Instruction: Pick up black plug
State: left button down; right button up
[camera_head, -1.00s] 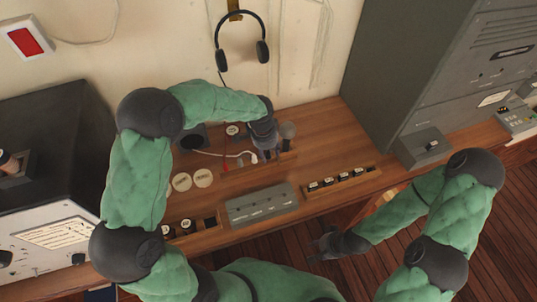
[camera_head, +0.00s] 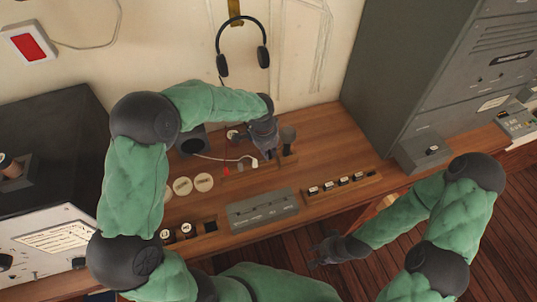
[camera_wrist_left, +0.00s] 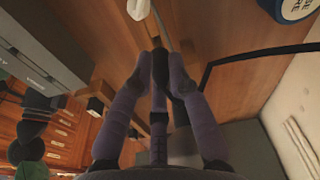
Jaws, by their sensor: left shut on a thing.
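My left gripper (camera_head: 270,155) reaches down over the wooden desk, at the rack with the red and white plugs. In the left wrist view its fingers (camera_wrist_left: 160,52) are shut on a dark, narrow thing, the black plug (camera_wrist_left: 160,70). In the head view the gripper hides this plug. Whether the plug is clear of the rack I cannot tell. A red plug (camera_head: 226,171) and a white plug (camera_head: 249,161) with a pale cord are just left of the gripper. My right gripper (camera_head: 322,251) is low in front of the desk, empty, its fingers apart.
A dark knob (camera_head: 288,136) stands close right of my left gripper. Round white labels (camera_head: 204,183), a grey panel (camera_head: 263,210) and a row of switches (camera_head: 343,183) lie nearer the front. A headset (camera_head: 242,60) hangs on the wall. A grey cabinet (camera_head: 400,80) bounds the right.

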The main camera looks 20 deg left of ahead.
pick_arm(q)
jog(key=s+d+r, duration=0.9)
jog(key=d+r, duration=0.1)
jog(key=shift+d+r+p, duration=0.3)
jog(key=shift+d+r, duration=0.05)
jog(key=shift+s, duration=0.1)
